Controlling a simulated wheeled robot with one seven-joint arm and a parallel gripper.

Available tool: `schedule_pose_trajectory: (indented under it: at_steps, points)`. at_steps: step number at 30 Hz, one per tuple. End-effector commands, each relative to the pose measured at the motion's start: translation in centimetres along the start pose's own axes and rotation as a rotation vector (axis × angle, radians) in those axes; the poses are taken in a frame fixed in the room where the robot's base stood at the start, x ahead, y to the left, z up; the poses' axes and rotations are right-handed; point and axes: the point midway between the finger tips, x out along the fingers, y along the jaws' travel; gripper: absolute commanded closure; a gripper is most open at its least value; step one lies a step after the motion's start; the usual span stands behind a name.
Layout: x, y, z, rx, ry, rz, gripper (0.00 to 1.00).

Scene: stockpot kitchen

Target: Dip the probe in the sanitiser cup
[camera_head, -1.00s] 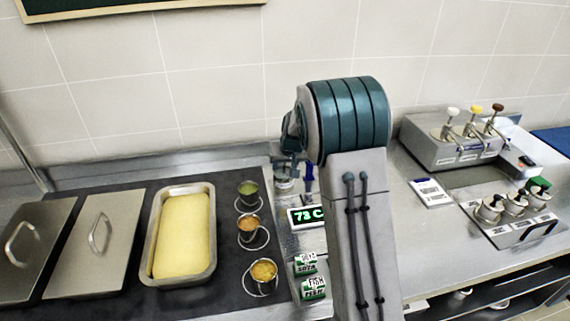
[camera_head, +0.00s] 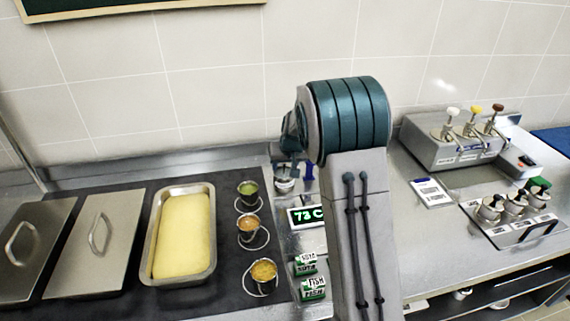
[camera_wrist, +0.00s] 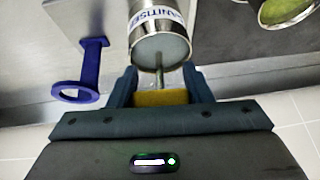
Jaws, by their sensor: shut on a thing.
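The sanitiser cup (camera_wrist: 160,30) is a metal cup with a white band and blue lettering, at the top middle of the wrist view. My gripper (camera_wrist: 160,92) is shut on the yellow handle of the probe (camera_wrist: 160,98). The probe's thin metal stem runs from the jaws across the cup's open mouth. Its tip appears to be inside the cup, but I cannot tell how deep. In the head view the cup (camera_head: 285,184) is partly hidden just below my gripper (camera_head: 287,172), and the probe cannot be made out.
A blue ringed holder (camera_wrist: 86,72) stands close beside the cup. A display (camera_head: 307,215), green labelled tubs (camera_head: 310,288) and ringed sauce cups (camera_head: 249,226) are nearby. A loaf-like block in a tray (camera_head: 182,235) lies left; a pump dispenser (camera_head: 455,145) stands right.

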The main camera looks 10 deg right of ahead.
Motion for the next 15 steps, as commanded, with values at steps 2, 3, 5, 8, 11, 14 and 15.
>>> schedule_pose_trajectory:
  at_steps: [2,3,5,8,11,14,15]
  points:
    - [1.2,0.2,1.7,0.006,-0.043,0.0,0.78]
    - [1.2,0.2,1.7,0.006,-0.043,0.0,0.78]
    - [1.1,0.2,1.6,0.006,-0.043,0.0,0.78]
    - [0.6,0.1,1.4,0.006,-0.042,0.0,0.78]
    - [-0.1,0.1,1.0,0.005,-0.041,0.0,0.78]
    - [-0.9,0.0,0.6,0.004,-0.041,0.0,0.78]
    - [-1.2,0.0,0.3,0.004,-0.04,0.0,0.78]
